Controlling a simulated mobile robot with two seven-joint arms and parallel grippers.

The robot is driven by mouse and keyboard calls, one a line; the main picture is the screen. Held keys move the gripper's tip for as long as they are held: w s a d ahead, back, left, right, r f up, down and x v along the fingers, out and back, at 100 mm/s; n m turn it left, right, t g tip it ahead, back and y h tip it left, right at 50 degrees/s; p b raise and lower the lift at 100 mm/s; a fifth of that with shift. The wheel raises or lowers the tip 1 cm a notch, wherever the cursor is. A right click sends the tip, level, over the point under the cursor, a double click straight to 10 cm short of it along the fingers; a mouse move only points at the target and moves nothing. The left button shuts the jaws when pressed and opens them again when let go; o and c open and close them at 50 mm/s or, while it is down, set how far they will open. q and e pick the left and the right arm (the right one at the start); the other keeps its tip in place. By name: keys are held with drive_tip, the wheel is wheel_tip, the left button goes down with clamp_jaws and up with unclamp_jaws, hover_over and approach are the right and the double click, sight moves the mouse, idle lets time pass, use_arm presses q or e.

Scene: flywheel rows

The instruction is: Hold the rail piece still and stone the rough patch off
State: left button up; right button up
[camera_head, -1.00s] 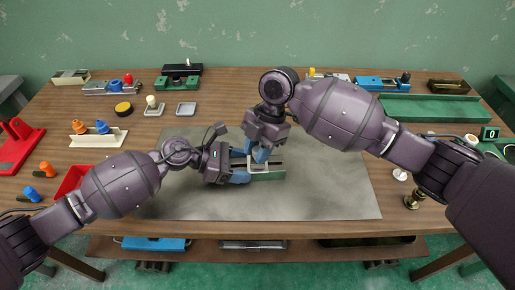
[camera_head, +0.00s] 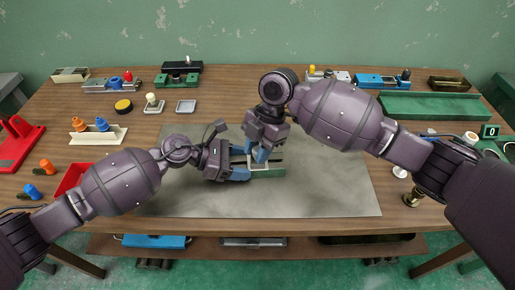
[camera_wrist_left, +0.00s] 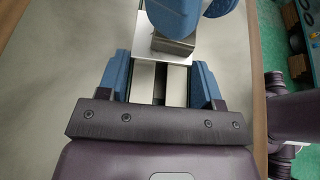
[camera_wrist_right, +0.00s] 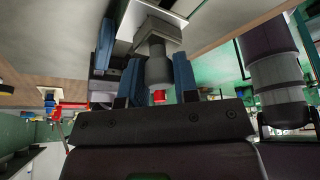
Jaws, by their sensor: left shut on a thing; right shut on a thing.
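The rail piece (camera_head: 268,173) lies on the grey mat, with a green side and a pale top. In the left wrist view its pale bars (camera_wrist_left: 143,82) flank a dark slot. My left gripper (camera_head: 242,164) is shut on its left end; its blue fingers (camera_wrist_left: 159,85) sit on both sides. My right gripper (camera_head: 261,152) is above the rail, pointing down, shut on the stone's grey handle (camera_wrist_right: 158,72), which has a red end. The stone's grey block (camera_wrist_right: 158,38) is at or just over the rail top; contact cannot be told.
The grey mat (camera_head: 320,190) is clear around the rail. A red tray (camera_head: 73,178) is beside my left arm. A long green tray (camera_head: 430,106) lies at the back right. A brass piece (camera_head: 412,198) stands near the right front edge. Several fixtures line the back.

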drive_tip(key=shift+w, duration=0.75)
idle(1.2)
drive_tip(key=shift+s, duration=0.1)
drive_tip(key=shift+s, duration=0.7)
drive_tip(key=shift+w+r, duration=0.1)
drive_tip(key=shift+w, duration=0.3)
drive_tip(key=shift+a, duration=0.15)
drive_tip(key=shift+a, duration=0.25)
